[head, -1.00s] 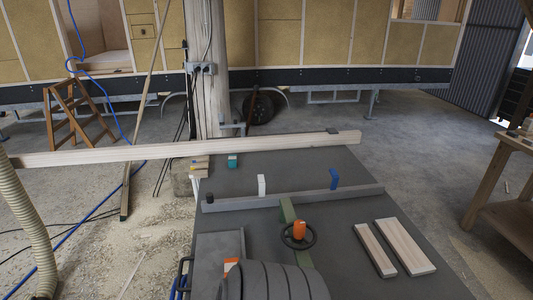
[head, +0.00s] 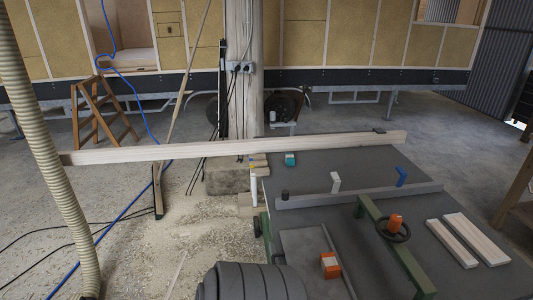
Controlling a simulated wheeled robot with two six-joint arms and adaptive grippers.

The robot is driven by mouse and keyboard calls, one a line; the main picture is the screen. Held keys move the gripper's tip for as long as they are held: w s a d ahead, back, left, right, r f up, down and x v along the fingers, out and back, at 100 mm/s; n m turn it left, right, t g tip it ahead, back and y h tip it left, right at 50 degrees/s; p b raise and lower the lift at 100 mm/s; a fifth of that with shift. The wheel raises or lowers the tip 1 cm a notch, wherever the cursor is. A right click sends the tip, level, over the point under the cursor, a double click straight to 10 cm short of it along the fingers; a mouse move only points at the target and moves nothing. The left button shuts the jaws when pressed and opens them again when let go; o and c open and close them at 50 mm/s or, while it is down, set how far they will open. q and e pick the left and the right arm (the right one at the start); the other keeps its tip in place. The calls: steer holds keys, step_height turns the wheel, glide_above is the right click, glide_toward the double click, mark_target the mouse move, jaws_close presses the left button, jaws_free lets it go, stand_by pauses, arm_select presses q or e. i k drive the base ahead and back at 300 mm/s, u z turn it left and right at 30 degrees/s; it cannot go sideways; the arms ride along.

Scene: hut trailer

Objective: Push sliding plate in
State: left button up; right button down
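A flat grey plate (head: 304,246), which looks like the sliding plate, lies at the near left part of the dark machine table (head: 340,225). An orange block with a white face (head: 330,265) sits on or beside its right side. The plate's near end runs down towards the bottom of the picture, and I cannot tell how far it stands out from the table. Neither of my grippers shows in the head view. A dark ribbed rounded part (head: 250,283) at the bottom edge hides some of the near area.
A green bar (head: 378,222) with a black handwheel (head: 392,228) crosses the table. A grey fence (head: 360,195) and a long wooden beam (head: 230,148) lie beyond. Two boards (head: 475,240) lie at right. A ribbed hose (head: 50,150) hangs at left. The floor left of the table has open room.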

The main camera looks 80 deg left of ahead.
mark_target(302, 248)
steer(key=u, duration=2.45)
